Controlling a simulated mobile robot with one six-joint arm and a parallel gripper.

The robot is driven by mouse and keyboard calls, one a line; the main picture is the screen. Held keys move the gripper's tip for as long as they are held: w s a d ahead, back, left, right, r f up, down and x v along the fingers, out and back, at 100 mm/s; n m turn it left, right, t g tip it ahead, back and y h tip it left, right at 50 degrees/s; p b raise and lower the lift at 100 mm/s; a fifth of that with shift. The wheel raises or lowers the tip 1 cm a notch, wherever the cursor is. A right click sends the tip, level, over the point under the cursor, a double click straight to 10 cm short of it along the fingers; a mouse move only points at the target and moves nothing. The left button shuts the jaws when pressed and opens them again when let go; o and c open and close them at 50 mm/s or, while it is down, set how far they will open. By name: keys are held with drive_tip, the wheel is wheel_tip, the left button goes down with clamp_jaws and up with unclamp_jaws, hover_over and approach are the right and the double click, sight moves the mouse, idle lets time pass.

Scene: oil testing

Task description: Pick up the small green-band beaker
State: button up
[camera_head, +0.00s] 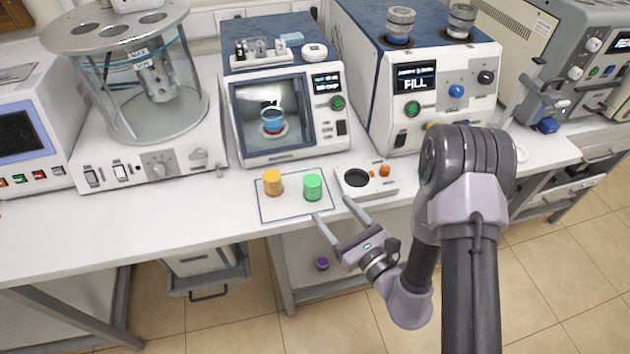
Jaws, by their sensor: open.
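The small green-band beaker (313,187) stands upright on a pale rectangular mat (292,212) near the bench's front edge. An orange-yellow beaker (272,182) stands to its left on the same mat. My gripper (333,217) is open and empty. Its two fingers point up and left toward the mat, with the left fingertip just in front of the green beaker and the right fingertip to the right of it. The beaker does not appear to be between the fingers. The exact gap and height between fingers and beaker are hard to tell.
Behind are a chamber (283,152) holding a blue-and-red beaker (272,121), and the FILL machine (432,125). A glass bath (190,120) stands left. The bench front-left is clear.

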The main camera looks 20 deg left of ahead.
sight(312, 171)
drive_tip(key=x, duration=1.1)
drive_tip(key=shift+w+r, duration=0.2)
drive_tip(key=shift+r, duration=0.1)
drive_tip(key=shift+d, duration=0.1)
clamp_jaws()
drive_tip(key=shift+r, duration=0.55)
wheel_tip(312, 171, up, 3)
drive_tip(key=shift+f+p, duration=0.2)
drive_tip(key=shift+p, duration=0.55)
drive_tip(key=r+v, duration=0.1)
drive_tip(key=v, duration=1.5)
drive_tip(key=shift+w+d+r, duration=0.15)
drive_tip(key=shift+w+d, duration=0.1)
drive_tip(key=shift+d, duration=0.05)
drive_tip(key=shift+w, duration=0.1)
